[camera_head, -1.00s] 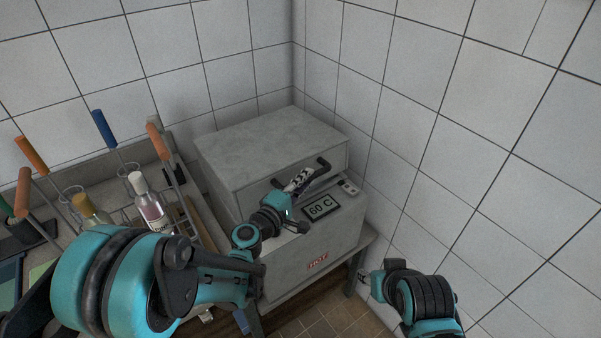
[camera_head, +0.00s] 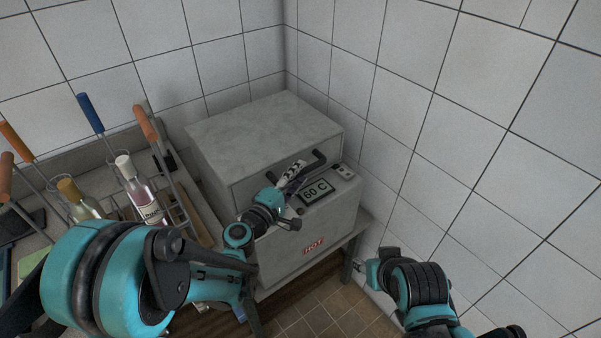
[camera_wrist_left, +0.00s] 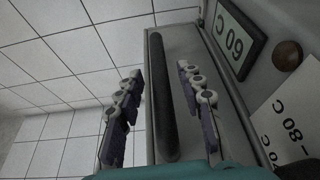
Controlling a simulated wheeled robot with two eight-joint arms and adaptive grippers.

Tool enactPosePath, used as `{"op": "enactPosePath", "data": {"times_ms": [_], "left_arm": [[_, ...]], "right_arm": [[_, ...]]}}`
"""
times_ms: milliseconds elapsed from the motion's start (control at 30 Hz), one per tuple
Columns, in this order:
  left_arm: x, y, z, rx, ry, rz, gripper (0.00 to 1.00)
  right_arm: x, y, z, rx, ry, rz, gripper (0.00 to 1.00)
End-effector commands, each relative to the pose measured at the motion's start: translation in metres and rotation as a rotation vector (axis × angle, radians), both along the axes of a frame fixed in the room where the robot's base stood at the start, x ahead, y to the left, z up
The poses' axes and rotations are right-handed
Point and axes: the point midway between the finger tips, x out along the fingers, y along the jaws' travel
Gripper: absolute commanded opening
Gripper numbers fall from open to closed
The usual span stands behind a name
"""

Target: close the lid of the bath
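The bath (camera_head: 330,215) is a grey box with a "60 C" display and a red "HOT" label on its front. Its grey lid (camera_head: 260,125) looks down on the body in the head view. A black bar handle (camera_head: 318,157) is on the lid's front; it also runs lengthwise through the left wrist view (camera_wrist_left: 163,100). My left gripper (camera_head: 292,175) is at the handle. Its fingers are apart, one on each side of the bar in the left wrist view (camera_wrist_left: 160,115), with gaps visible.
Left of the bath, a counter holds a wire basket (camera_head: 182,185) with bottles, including a clear one (camera_head: 143,198), and orange- and blue-handled tools. Tiled walls close in behind and to the right. Tiled floor (camera_head: 325,315) is open in front.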

Motion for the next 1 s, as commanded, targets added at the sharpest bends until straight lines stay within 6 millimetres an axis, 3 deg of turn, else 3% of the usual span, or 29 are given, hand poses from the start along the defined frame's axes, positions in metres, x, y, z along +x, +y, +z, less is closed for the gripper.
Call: {"op": "enactPosePath", "data": {"times_ms": [300, 500, 1000], "left_arm": [[-0.057, 0.04, 0.002, 0.001, 0.0, 0.005, 0.38], [-0.081, 0.055, 0.003, 0.001, 0.0, 0.004, 0.38], [-0.087, 0.059, 0.003, 0.0, 0.0, 0.002, 0.38]], "right_arm": [[0.0, 0.0, 0.0, 0.0, 0.0, 0.0, 0.41], [0.0, 0.0, 0.0, 0.0, 0.0, 0.0, 0.41], [0.0, 0.0, 0.0, 0.0, 0.0, 0.0, 0.41]]}}
